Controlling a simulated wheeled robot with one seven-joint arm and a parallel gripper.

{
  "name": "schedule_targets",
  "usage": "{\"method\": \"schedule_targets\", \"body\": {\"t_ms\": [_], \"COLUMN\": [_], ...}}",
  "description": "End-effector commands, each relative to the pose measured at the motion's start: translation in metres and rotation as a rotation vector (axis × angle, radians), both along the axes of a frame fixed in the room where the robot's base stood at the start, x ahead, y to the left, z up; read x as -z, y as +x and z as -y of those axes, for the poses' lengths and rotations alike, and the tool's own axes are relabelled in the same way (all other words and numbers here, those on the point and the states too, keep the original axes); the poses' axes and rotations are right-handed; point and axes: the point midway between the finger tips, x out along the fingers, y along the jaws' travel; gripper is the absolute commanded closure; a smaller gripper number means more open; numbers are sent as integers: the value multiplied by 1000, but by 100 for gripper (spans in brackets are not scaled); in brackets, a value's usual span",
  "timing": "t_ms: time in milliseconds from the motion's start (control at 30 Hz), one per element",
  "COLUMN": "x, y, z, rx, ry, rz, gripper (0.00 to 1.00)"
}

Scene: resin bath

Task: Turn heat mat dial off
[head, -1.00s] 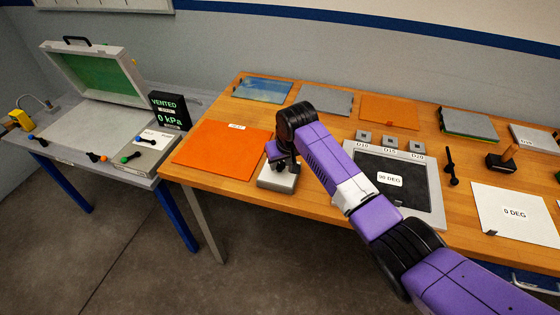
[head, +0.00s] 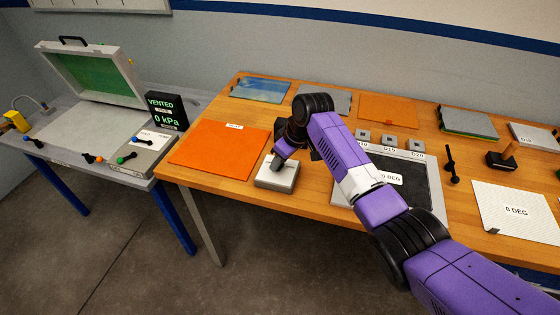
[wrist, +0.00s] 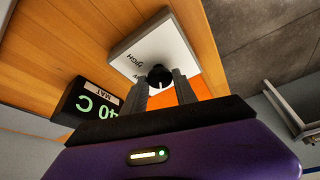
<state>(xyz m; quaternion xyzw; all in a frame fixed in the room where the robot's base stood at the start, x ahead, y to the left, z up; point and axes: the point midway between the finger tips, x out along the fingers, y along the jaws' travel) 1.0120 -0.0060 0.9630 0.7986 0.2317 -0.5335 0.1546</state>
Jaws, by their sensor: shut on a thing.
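The heat mat dial is a black round knob (wrist: 160,77) with a pale pointer mark, on a white-topped control box (wrist: 150,52) marked HIGH in the wrist view. The box also shows at the front of the wooden table in the head view (head: 277,177). My gripper (wrist: 163,84) is shut on the knob, one finger at each side. In the head view my gripper (head: 277,163) reaches down onto the box and hides the knob. A black MAT display (wrist: 97,105) reads 40 C, upside down in the wrist view. The orange heat mat (head: 215,150) lies left of the box.
A grey-framed dark plate (head: 425,185) lies right of the box, partly behind my arm. Several small grey blocks (head: 388,141) stand behind it. A grey bench (head: 75,130) with an open green-lined case (head: 95,75) is at the left.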

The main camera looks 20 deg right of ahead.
Motion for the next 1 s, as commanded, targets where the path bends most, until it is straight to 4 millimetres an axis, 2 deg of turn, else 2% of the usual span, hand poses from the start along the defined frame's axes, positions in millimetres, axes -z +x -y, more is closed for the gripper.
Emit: {"method": "schedule_targets", "body": {"t_ms": [300, 333, 400, 433, 767, 1000], "x": [0, 0, 0, 0, -2, -27], "y": [0, 0, 0, 0, -1, -9], "z": [-1, -1, -1, 0, 0, 7], "rx": [-2, -2, -2, -2, -1, 1], "ry": [0, 0, 0, 0, 0, 0], "rz": [-1, -1, -1, -1, 0, 4], "gripper": [100, 60, 46, 44, 44, 44]}}
